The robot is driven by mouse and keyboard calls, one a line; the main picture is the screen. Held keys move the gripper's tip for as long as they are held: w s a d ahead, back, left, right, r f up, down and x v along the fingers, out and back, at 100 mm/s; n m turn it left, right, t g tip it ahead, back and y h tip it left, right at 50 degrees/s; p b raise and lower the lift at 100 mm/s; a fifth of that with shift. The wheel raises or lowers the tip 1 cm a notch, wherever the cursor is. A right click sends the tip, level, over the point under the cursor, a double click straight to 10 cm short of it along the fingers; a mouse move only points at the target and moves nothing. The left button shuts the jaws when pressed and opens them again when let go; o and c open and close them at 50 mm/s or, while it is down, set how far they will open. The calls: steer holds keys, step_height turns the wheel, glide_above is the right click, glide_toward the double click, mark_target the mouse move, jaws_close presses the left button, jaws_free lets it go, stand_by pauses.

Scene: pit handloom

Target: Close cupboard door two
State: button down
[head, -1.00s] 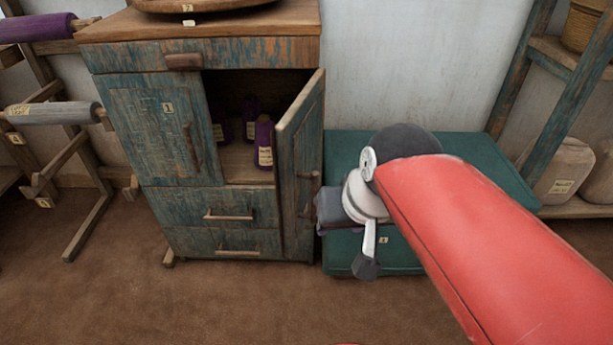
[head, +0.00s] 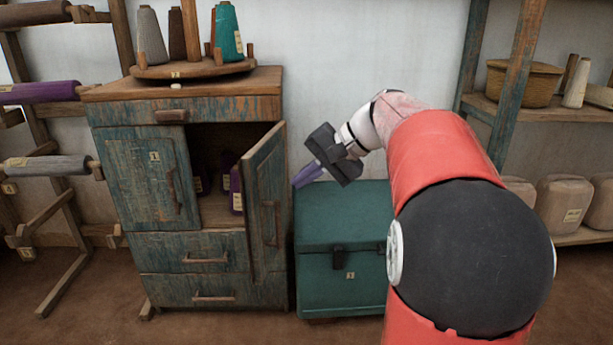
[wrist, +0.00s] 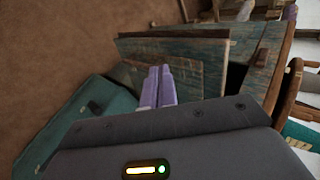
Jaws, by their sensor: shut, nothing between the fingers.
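The blue-green wooden cupboard (head: 215,78) has its left door, tagged 1 (head: 148,180), shut. Its right door (head: 263,205), the only open one, swings out toward me, and its outer face with a wooden handle (head: 272,222) faces right. My gripper (head: 306,174) has purple fingers, is shut and holds nothing. It is right of the open door, near the door's upper part and above the teal chest. In the wrist view, my fingers (wrist: 158,88) point at a weathered wooden panel (wrist: 200,76) that looks like this door; I cannot tell if they touch.
Purple bottles or cones (head: 236,190) stand inside the cupboard. A round wooden tray (head: 205,68) with cones sits on its top. The teal chest (head: 340,285) stands close to its right. A yarn rack (head: 60,220) is at the left and shelves (head: 565,113) at the right.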

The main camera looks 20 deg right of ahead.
mark_target(253, 198)
steer(key=w+a+f, duration=0.1)
steer(key=a, duration=0.1)
steer(key=w+a+f, duration=0.1)
steer(key=w+a, duration=0.1)
steer(key=w+a+f, duration=0.1)
steer(key=a+f, duration=0.1)
steer(key=shift+w+a, duration=0.15)
steer(key=shift+w, duration=0.05)
steer(key=shift+w+a, duration=0.15)
steer(key=shift+a, duration=0.1)
steer(key=shift+a, duration=0.1)
